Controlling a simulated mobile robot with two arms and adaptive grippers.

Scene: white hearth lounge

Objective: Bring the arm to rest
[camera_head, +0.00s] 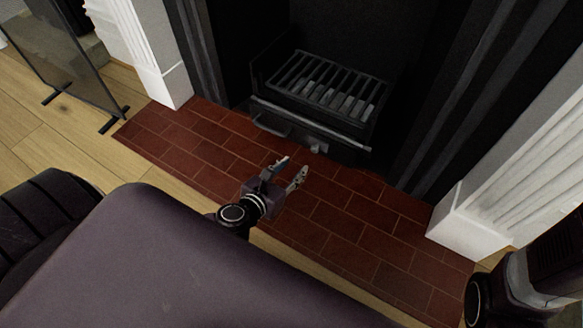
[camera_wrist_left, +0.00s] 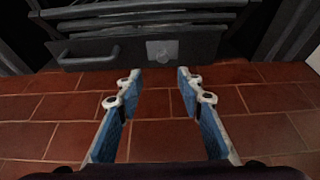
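My left gripper (camera_head: 292,170) is open and empty over the red brick hearth (camera_head: 345,222), in front of the fireplace grate. In the left wrist view its two blue-padded fingers (camera_wrist_left: 161,78) stand apart with only brick between them. Part of my right arm (camera_head: 520,285) shows at the lower right of the head view. Its gripper is out of the frame.
A dark metal grate (camera_head: 325,88) with a front drawer and handle (camera_head: 270,122) stands in the black fireplace. White pillars (camera_head: 168,85) flank it. A glass screen (camera_head: 65,60) on dark feet stands at the upper left. Wooden floor (camera_head: 60,140) lies left of the hearth.

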